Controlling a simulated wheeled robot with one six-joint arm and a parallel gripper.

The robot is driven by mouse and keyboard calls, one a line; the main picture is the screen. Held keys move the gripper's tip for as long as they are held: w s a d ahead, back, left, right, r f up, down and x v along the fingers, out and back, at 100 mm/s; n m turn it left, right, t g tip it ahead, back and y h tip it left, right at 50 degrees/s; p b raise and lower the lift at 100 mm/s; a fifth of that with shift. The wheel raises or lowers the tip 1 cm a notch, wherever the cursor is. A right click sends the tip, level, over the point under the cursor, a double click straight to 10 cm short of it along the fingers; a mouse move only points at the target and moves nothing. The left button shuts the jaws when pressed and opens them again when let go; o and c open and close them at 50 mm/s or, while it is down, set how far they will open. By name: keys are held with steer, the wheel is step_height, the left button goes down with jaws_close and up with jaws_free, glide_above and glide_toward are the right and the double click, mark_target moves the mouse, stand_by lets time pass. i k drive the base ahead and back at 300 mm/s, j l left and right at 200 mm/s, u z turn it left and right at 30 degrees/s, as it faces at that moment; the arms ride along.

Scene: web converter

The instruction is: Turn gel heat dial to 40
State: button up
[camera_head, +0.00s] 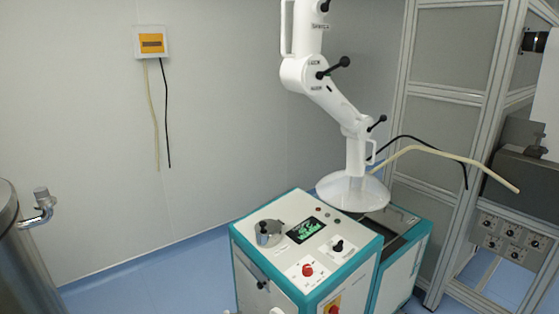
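A white cabinet with teal edges (255,262) stands at the lower middle. On its top, toward the right, a black knob (338,245) sits on a small white plate; it could be the gel heat dial. Its label, scale and pointer setting are too small to read. A red button or knob (307,270) sits on another white plate nearer the front. A dark display with green graphics (305,230) lies left of the black knob.
A metal pot with a black lid knob (268,233) sits on the cabinet's top left. A white jointed arm with a wide hood (352,192) hangs over the back. Framed machinery (450,110) stands right, a metal vessel (22,265) left. Blue floor (150,280) is clear between.

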mark_target(307, 271)
steer(key=k, duration=0.2)
steer(key=i+j, duration=0.1)
steer(key=i, duration=0.5)
steer(key=i+j, duration=0.1)
steer(key=i, duration=0.45)
